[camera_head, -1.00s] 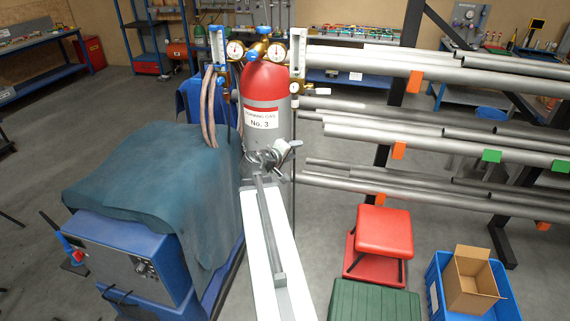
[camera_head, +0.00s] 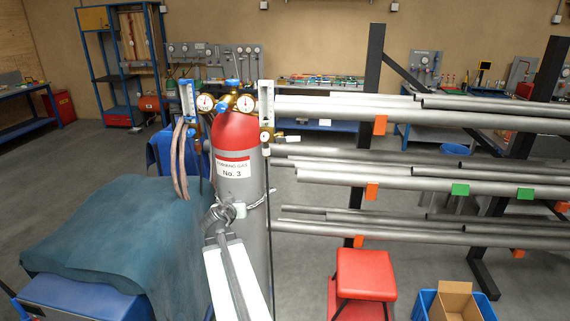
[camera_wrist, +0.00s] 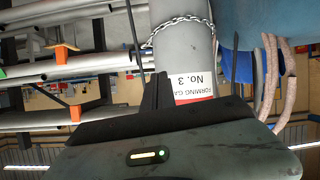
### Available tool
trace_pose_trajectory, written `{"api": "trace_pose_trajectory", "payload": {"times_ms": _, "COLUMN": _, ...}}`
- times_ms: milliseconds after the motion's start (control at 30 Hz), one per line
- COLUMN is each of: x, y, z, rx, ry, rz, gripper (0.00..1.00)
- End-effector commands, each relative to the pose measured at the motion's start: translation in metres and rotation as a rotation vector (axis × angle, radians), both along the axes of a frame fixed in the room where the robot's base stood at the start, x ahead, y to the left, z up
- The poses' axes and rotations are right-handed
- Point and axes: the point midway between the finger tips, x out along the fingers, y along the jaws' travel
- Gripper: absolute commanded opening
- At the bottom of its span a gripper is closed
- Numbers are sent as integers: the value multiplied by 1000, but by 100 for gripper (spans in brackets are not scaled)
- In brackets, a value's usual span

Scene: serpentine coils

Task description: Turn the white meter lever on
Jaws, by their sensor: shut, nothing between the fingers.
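A red-topped grey gas cylinder labelled No. 3 (camera_head: 235,170) stands in the middle of the head view; it shows upside down in the wrist view (camera_wrist: 186,60). Two gauges and two upright meters sit at its top. A small white lever (camera_head: 292,139) sticks out to the right, roughly level, below the right-hand meter (camera_head: 266,98). I take it for the meter lever. My gripper (camera_head: 222,211) is low in front of the cylinder, below and left of the lever and apart from it. Its dark fingers (camera_wrist: 156,92) are shut and empty in the wrist view. The lever cannot be made out there.
A rack of grey pipes (camera_head: 350,180) with orange and green tags runs right of the cylinder. A chain (camera_head: 258,202) circles the cylinder. Hoses (camera_head: 180,160) hang at the left, above a cloth-draped blue machine (camera_head: 110,240). A red stool (camera_head: 365,275) stands at front right.

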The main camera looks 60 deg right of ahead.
Motion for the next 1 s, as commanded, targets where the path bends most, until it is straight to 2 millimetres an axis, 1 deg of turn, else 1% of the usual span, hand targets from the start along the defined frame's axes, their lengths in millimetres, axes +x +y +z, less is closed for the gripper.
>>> {"api": "trace_pose_trajectory", "payload": {"times_ms": 33, "x": 19, "y": 7, "z": 3, "rx": 96, "ry": -236, "rz": -18, "gripper": 0}}
{"api": "trace_pose_trajectory", "payload": {"times_ms": 67, "x": 30, "y": 11, "z": 5, "rx": 168, "ry": -392, "rz": -36, "gripper": 0}}
{"api": "trace_pose_trajectory", "payload": {"times_ms": 100, "x": 42, "y": 15, "z": 10, "rx": 270, "ry": -600, "rz": -62, "gripper": 0}}
{"api": "trace_pose_trajectory", "payload": {"times_ms": 133, "x": 49, "y": 16, "z": 14, "rx": 350, "ry": -757, "rz": -85, "gripper": 0}}
{"api": "trace_pose_trajectory", "payload": {"times_ms": 167, "x": 55, "y": 17, "z": 19, "rx": 434, "ry": -913, "rz": -108, "gripper": 0}}
{"api": "trace_pose_trajectory", "payload": {"times_ms": 200, "x": 60, "y": 16, "z": 28, "rx": 548, "ry": -1118, "rz": -141, "gripper": 0}}
{"api": "trace_pose_trajectory", "payload": {"times_ms": 267, "x": 61, "y": 10, "z": 42, "rx": 714, "ry": -1409, "rz": -190, "gripper": 0}}
{"api": "trace_pose_trajectory", "payload": {"times_ms": 300, "x": 58, "y": 4, "z": 52, "rx": 821, "ry": -1592, "rz": -220, "gripper": 0}}
{"api": "trace_pose_trajectory", "payload": {"times_ms": 367, "x": 49, "y": -8, "z": 67, "rx": 974, "ry": -1856, "rz": -259, "gripper": 0}}
{"api": "trace_pose_trajectory", "payload": {"times_ms": 400, "x": 38, "y": -19, "z": 76, "rx": 1071, "ry": -2028, "rz": -280, "gripper": 0}}
{"api": "trace_pose_trajectory", "payload": {"times_ms": 467, "x": 15, "y": -39, "z": 89, "rx": 1209, "ry": -2287, "rz": -299, "gripper": 0}}
{"api": "trace_pose_trajectory", "payload": {"times_ms": 500, "x": -6, "y": -55, "z": 95, "rx": 1287, "ry": -2458, "rz": -300, "gripper": 0}}
{"api": "trace_pose_trajectory", "payload": {"times_ms": 533, "x": -24, "y": -67, "z": 99, "rx": 1332, "ry": -2573, "rz": -295, "gripper": 0}}
{"api": "trace_pose_trajectory", "payload": {"times_ms": 567, "x": -43, "y": -79, "z": 100, "rx": 1358, "ry": -2675, "rz": -285, "gripper": 0}}
{"api": "trace_pose_trajectory", "payload": {"times_ms": 600, "x": -66, "y": -94, "z": 100, "rx": 1356, "ry": -2769, "rz": -273, "gripper": 0}}
{"api": "trace_pose_trajectory", "payload": {"times_ms": 633, "x": -82, "y": -104, "z": 97, "rx": 1338, "ry": -2812, "rz": -272, "gripper": 0}}
{"api": "trace_pose_trajectory", "payload": {"times_ms": 667, "x": -95, "y": -113, "z": 93, "rx": -1317, "ry": 2832, "rz": 278, "gripper": 0}}
{"api": "trace_pose_trajectory", "payload": {"times_ms": 700, "x": -111, "y": -122, "z": 88, "rx": -1281, "ry": 2838, "rz": 282, "gripper": 0}}
{"api": "trace_pose_trajectory", "payload": {"times_ms": 800, "x": -137, "y": -137, "z": 83, "rx": -1225, "ry": 2865, "rz": 282, "gripper": 0}}
{"api": "trace_pose_trajectory", "payload": {"times_ms": 900, "x": -146, "y": -142, "z": 83, "rx": -1206, "ry": 2874, "rz": 283, "gripper": 0}}
{"api": "trace_pose_trajectory", "payload": {"times_ms": 1000, "x": -146, "y": -142, "z": 85, "rx": -1207, "ry": 2875, "rz": 284, "gripper": 0}}
